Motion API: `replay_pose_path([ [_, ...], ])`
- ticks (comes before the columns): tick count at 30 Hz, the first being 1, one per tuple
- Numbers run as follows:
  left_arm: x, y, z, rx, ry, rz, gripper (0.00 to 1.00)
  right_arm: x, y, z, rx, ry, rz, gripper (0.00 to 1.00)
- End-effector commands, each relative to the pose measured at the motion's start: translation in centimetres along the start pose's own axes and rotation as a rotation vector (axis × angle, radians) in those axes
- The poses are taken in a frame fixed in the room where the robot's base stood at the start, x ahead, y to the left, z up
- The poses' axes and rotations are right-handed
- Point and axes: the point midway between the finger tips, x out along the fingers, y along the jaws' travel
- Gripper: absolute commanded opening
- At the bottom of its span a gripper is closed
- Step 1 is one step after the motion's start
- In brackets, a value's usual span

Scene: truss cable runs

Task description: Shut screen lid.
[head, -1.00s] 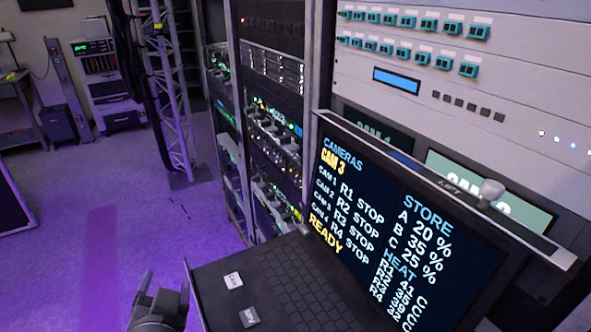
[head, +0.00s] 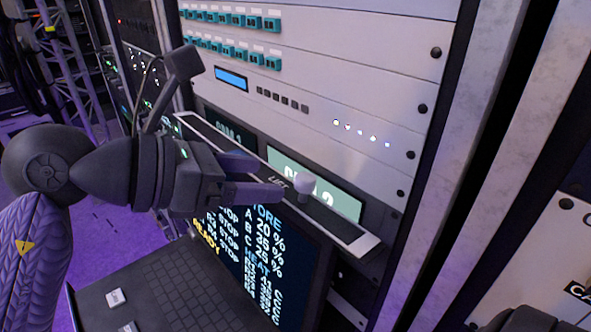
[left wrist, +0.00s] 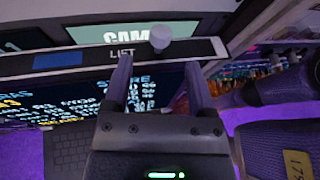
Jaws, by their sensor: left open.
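The screen lid (head: 262,243) stands open above the keyboard, leaning back, with lit text on its face. My left gripper (head: 268,178) is open at the rim, just left of the knob in the head view. In the left wrist view its fingers (left wrist: 158,66) are spread below the knob, with nothing between them. Whether they touch the lid I cannot tell. My left arm hides the lid's upper left part.
The keyboard tray (head: 150,290) extends forward below the lid. Behind the lid stands a grey rack panel (head: 390,90) with teal connectors and small monitors (head: 335,190). A rack post (head: 500,120) rises to the right. Purple floor is open at left.

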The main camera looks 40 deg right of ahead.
Motion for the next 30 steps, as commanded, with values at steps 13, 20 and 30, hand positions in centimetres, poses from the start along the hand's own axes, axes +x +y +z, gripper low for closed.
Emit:
replay_pose_path([
  [13, 5.7, -0.1, 0.1, -0.001, -0.003, -0.001, 0.72, -0.8, -0.2, -0.2, 0.002, 0.003, -0.003, 0.00],
  [20, 5.7, -0.1, 0.1, -0.002, -0.004, -0.001, 0.53, -0.8, 0.3, -0.1, -0.001, 0.002, 0.005, 0.00],
  [30, 5.7, -0.1, 0.1, -0.002, -0.005, -0.001, 0.00, -0.8, 0.5, -0.1, -0.002, 0.002, 0.007, 0.00],
])
